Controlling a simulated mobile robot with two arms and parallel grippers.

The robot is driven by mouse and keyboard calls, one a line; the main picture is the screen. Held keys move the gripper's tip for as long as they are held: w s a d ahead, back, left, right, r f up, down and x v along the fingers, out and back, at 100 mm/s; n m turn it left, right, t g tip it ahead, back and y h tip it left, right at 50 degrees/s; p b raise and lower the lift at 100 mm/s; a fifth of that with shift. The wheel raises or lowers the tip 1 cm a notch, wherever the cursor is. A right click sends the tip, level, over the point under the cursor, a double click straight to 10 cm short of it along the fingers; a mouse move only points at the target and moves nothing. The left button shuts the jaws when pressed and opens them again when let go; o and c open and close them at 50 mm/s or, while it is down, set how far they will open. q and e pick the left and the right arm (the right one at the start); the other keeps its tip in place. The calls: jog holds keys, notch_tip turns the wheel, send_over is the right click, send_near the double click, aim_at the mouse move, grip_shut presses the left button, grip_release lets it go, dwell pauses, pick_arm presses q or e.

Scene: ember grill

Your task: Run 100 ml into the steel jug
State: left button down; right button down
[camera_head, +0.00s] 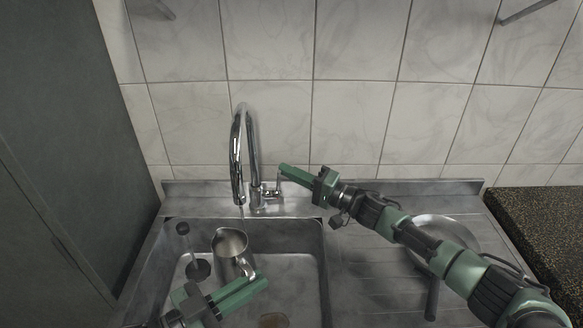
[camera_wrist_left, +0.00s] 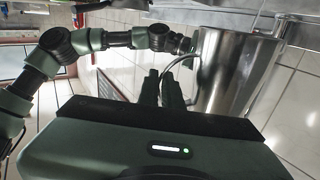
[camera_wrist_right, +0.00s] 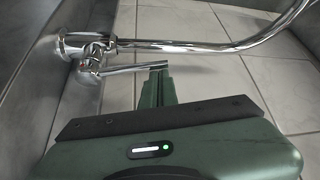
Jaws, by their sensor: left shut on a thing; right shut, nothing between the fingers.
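The steel jug (camera_head: 229,245) is held in the sink under the spout of the chrome tap (camera_head: 237,150), mouth up. A thin pale streak, like water, runs from the spout tip towards the jug's mouth. The level inside cannot be read. My left gripper (camera_head: 259,282) is shut on the jug's handle (camera_head: 243,266); the jug also shows in the left wrist view (camera_wrist_left: 235,75). My right gripper (camera_head: 283,170) is shut and empty, its fingertips at the end of the tap lever (camera_wrist_right: 125,69); contact is hard to tell.
The sink basin (camera_head: 318,262) holds a dark round object with an upright stem (camera_head: 198,268), left of the jug. A speckled worktop (camera_head: 545,225) is at right. A tiled wall stands behind.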

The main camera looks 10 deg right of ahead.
jog(key=shift+s+a+f+n+y, duration=0.1)
jog(key=shift+s+f+n+y, duration=0.1)
jog(key=shift+s+n, duration=0.35)
jog(key=shift+s+a+f+n+y, duration=0.1)
jog(key=shift+s+f+n+y, duration=0.2)
jog(key=shift+s, duration=0.35)
jog(key=shift+r, duration=0.1)
jog(key=shift+w, duration=0.1)
